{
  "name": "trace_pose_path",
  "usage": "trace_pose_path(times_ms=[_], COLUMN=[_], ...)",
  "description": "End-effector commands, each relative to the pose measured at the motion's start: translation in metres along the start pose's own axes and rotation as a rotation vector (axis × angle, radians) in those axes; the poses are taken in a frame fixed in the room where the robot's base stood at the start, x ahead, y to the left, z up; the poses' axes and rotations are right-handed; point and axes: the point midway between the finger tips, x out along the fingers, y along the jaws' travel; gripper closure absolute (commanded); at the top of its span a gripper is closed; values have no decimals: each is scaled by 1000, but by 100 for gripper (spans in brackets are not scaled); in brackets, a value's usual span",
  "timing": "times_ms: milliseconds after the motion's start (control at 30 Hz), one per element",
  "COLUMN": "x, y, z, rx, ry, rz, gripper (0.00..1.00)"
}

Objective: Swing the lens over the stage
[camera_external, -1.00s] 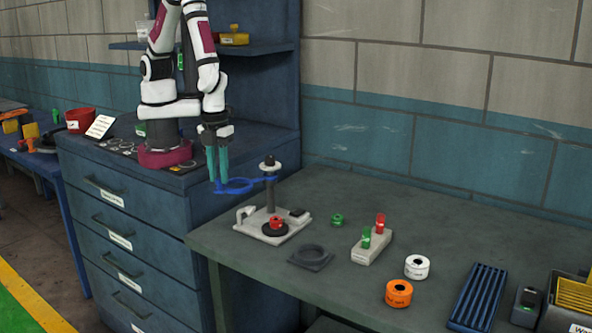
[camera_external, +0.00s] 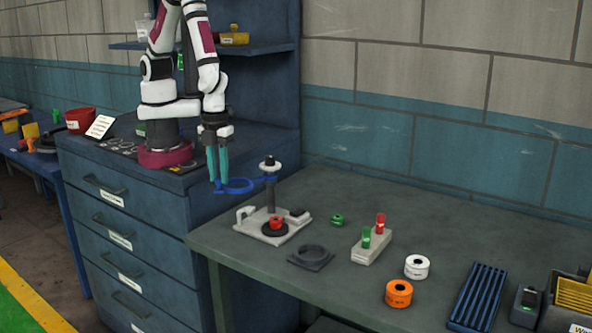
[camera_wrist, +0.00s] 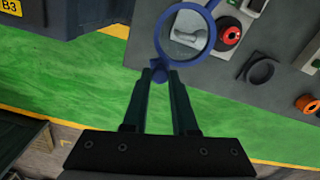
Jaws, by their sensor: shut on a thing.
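The lens is a blue ring (camera_external: 236,186) on a thin arm, carried by a dark upright post (camera_external: 270,195) with a white collar and black knob. The stage is a pale grey base (camera_external: 249,228) bearing a dark disc with a red piece (camera_external: 276,223). My gripper (camera_external: 217,181) is shut on the blue handle at the ring's outer end. In the wrist view the ring (camera_wrist: 161,38) lies just beyond my fingertips (camera_wrist: 160,76). The red piece (camera_wrist: 229,35) shows right of the ring, outside it; a white clip (camera_wrist: 187,27) shows through the ring.
A flat dark ring holder (camera_external: 311,258) lies in front of the stage. A green part (camera_external: 337,220), a block with green and red plugs (camera_external: 371,248), a white spool (camera_external: 417,266) and an orange spool (camera_external: 399,293) stand to the right. The drawer cabinet (camera_external: 130,230) is at left.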

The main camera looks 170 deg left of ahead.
Motion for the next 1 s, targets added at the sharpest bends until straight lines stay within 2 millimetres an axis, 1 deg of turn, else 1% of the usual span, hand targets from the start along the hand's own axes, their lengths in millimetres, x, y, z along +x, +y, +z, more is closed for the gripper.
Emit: trace_pose_path(times_ms=[167, 367, 667, 1000], x=[0, 0, 0, 0], y=[-6, -25, -67, -114], z=[-4, -13, -23, -20], rx=[-44, -173, -454, -763], ry=[0, 1, 1, 0], rz=[-1, -2, -3, -2], gripper=[100, 100, 100, 100])
